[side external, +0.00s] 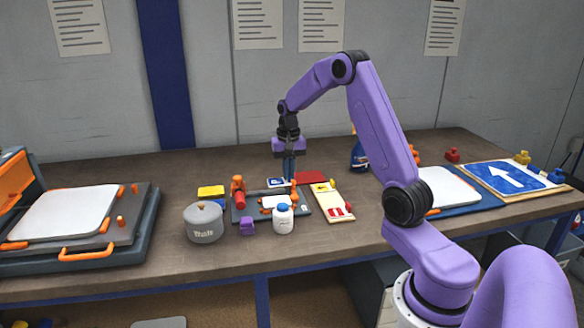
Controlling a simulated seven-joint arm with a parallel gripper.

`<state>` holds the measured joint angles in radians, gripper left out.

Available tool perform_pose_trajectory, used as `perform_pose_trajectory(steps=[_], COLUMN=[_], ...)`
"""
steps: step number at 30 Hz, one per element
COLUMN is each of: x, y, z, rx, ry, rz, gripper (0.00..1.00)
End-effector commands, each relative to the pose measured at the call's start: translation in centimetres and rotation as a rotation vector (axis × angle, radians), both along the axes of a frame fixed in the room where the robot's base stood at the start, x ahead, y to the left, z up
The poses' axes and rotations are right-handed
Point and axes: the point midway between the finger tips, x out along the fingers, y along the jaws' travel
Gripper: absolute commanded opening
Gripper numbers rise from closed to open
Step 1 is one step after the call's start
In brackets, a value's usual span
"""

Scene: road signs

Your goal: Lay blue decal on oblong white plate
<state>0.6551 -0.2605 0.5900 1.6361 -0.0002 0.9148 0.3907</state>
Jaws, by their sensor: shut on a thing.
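My gripper (290,177) points straight down over the middle of the bench, its jaws shut on a small blue decal with white on it (276,183). The decal is at the fingertips, just above or at the back edge of a dark grey board; I cannot tell if it touches. A small oblong white plate (270,201) lies on that board, just in front of the decal, partly hidden by a white bottle. Larger white plates lie on the left press (68,212) and on a blue mat at right (447,187).
A blue arrow sign (500,177) lies far right.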

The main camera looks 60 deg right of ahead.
Motion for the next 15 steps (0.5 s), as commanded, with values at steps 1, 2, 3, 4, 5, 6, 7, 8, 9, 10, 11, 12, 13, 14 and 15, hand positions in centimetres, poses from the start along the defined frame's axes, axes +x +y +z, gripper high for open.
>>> perform_pose_trajectory(steps=[1, 2, 3, 4, 5, 6, 7, 8, 9, 10, 11, 12, 13, 14, 15], x=[0.0, 0.0, 0.0, 0.0, 0.0, -0.1, -0.1, -0.1, -0.1, -0.1, -0.1, -0.1, -0.1, -0.1, -0.1], y=[0.0, 0.0, 0.0, 0.0, 0.0, 0.0, 0.0, 0.0, 0.0, 0.0, 0.0, 0.0, 0.0, 0.0, 0.0], z=[-0.2, -0.4, -0.6, -0.8, -1.1, -1.4, -1.7, -1.9, -2.3, -2.5, -2.8, -3.1, -3.4, -3.6, -3.9], rx=[0.001, 0.000, 0.001, 0.000, 0.001, 0.001, 0.001, 0.001, 0.001, 0.001, 0.001, 0.001, 0.001, 0.001, 0.001], ry=[0.001, 0.000, 0.001, 0.001, 0.002, 0.002, 0.002, 0.003, 0.003, 0.002, 0.002, 0.003, 0.003, 0.003, 0.002], rz=[0.000, 0.000, 0.000, 0.000, 0.000, 0.000, 0.000, 0.000, 0.000, 0.000, 0.001, 0.001, 0.001, 0.000, 0.000], gripper=[0.00, 0.00, 0.00, 0.00, 0.00, 0.00, 0.00, 0.00, 0.00, 0.00, 0.00, 0.00, 0.00, 0.00, 0.00])
